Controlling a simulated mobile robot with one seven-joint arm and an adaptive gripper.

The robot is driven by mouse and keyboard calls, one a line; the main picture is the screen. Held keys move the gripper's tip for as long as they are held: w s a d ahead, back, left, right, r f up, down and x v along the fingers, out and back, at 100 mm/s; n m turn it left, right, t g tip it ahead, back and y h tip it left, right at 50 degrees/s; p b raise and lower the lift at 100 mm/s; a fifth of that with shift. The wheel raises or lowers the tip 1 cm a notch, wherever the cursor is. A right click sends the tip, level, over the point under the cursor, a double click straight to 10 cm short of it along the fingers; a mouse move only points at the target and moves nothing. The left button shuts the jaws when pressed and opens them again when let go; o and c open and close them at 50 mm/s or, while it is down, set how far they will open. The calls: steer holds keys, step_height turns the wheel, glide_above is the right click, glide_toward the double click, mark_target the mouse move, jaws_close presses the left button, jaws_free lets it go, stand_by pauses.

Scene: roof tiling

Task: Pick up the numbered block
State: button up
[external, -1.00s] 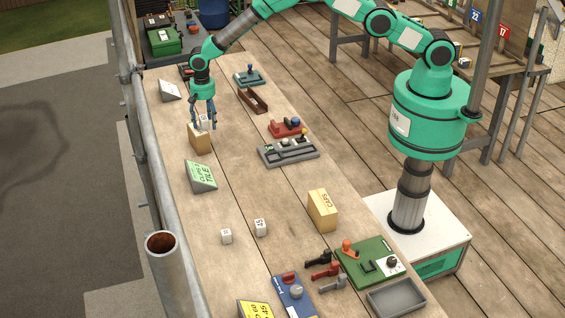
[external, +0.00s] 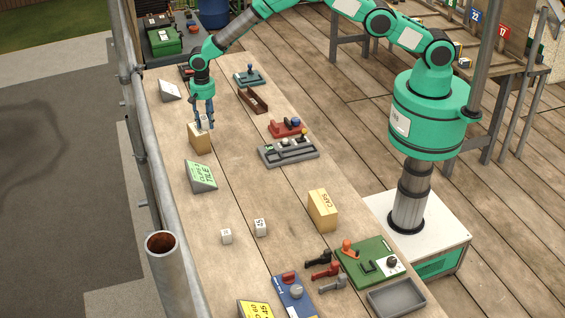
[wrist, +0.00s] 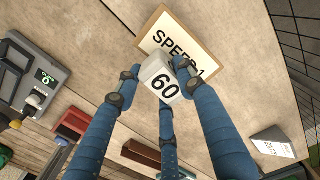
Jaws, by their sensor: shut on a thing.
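My gripper (external: 204,124) is at the far part of the bench, pointing down, with its blue fingers closed around a white numbered block (wrist: 162,78). In the wrist view the block shows a black "60" and sits between the three fingers. A tan box (external: 199,140) stands directly below the block; its top, marked "SPEED" (wrist: 178,42), shows behind the block in the wrist view. I cannot tell whether the block still touches the box. Two other white numbered blocks, one (external: 226,236) and another (external: 260,227), rest on the near part of the bench.
A green-faced sign (external: 201,175) stands on the bench near the tan box. A grey panel with knobs (external: 289,150) and a red fixture (external: 286,128) lie to the right. A "CAPS" box (external: 322,210) stands nearer. A metal rail (external: 143,150) runs along the left edge.

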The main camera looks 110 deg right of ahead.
mark_target(205, 117)
steer(key=shift+r, duration=0.1)
steer(key=shift+r, duration=1.65)
steer(key=s+a, duration=0.2)
steer(key=s, duration=0.5)
steer(key=s+a+r+b, duration=0.1)
steer(key=s+a, duration=0.2)
steer(key=s, duration=0.5)
steer(key=shift+r, duration=0.25)
steer(key=shift+a, duration=0.1)
steer(key=shift+a, duration=0.1)
steer(key=shift+s+a+r+p, duration=0.15)
steer(key=shift+a+p, duration=1.05)
steer(key=shift+p, duration=0.7)
